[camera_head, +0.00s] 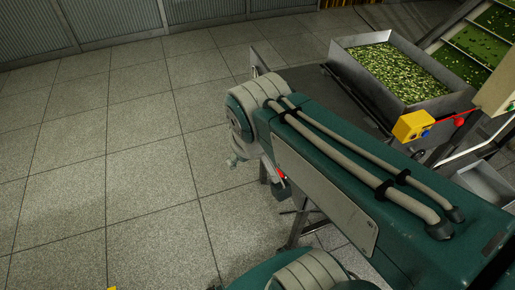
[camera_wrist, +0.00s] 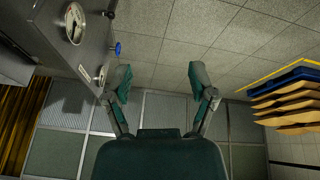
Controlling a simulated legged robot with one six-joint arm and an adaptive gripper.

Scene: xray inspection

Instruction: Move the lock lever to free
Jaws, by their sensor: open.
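My gripper (camera_wrist: 160,79) is open and empty in the wrist view, its two green fingers spread wide apart. I cannot make out for sure which part is the lock lever. In the head view my large green arm crosses the right side and my gripper's fingers cannot be made out.
The head view shows a metal bin (camera_head: 354,75) of green pieces, a yellow box (camera_head: 413,126), a red knob (camera_head: 460,122) and a pale bar (camera_head: 478,146) at the right. Tiled floor (camera_head: 110,150) is clear at the left.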

